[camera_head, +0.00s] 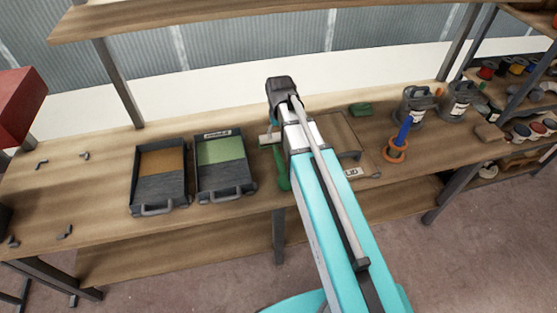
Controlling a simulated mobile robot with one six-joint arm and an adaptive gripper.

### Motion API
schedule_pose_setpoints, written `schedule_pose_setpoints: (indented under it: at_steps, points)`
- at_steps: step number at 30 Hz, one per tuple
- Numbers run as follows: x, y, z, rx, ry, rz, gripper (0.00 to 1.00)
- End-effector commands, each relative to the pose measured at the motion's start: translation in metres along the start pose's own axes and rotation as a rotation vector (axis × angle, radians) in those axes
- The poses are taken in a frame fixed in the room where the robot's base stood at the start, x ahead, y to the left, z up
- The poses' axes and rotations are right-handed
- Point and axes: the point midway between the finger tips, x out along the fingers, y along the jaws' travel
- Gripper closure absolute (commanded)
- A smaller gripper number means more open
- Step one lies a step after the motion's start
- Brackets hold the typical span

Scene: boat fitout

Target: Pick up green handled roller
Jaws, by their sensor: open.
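A roller with a green handle (283,178) lies on the wooden workbench (90,200), just left of my teal arm. Its pale roller head (265,140) is at the far end and the handle points toward the bench's front edge. Part of the roller is hidden behind my arm. My arm reaches over the bench and its dark joint is above and beyond the roller. My gripper is hidden behind the arm, so its distance from the roller does not show.
Two dark trays, one with an orange-brown inside (158,205) and one with green (225,190), stand left of the roller. A shelf (220,15) hangs above.

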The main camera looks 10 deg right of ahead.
Motion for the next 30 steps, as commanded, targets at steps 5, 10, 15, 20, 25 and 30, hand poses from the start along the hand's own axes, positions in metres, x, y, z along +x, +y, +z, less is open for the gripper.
schedule_pose_setpoints:
  at_steps: [5, 10, 15, 20, 25, 30]
  points:
    - [0.004, 0.000, 0.000, 0.000, 0.000, 0.000, 0.23]
    - [0.013, -0.001, 0.000, -0.001, 0.000, 0.000, 0.23]
    - [0.027, -0.001, 0.000, -0.001, 0.000, 0.000, 0.23]
    - [0.039, -0.001, 0.000, -0.001, 0.000, 0.000, 0.23]
    - [0.051, -0.001, 0.000, -0.001, 0.000, 0.000, 0.23]
    - [0.064, -0.002, 0.000, -0.002, 0.000, 0.000, 0.23]
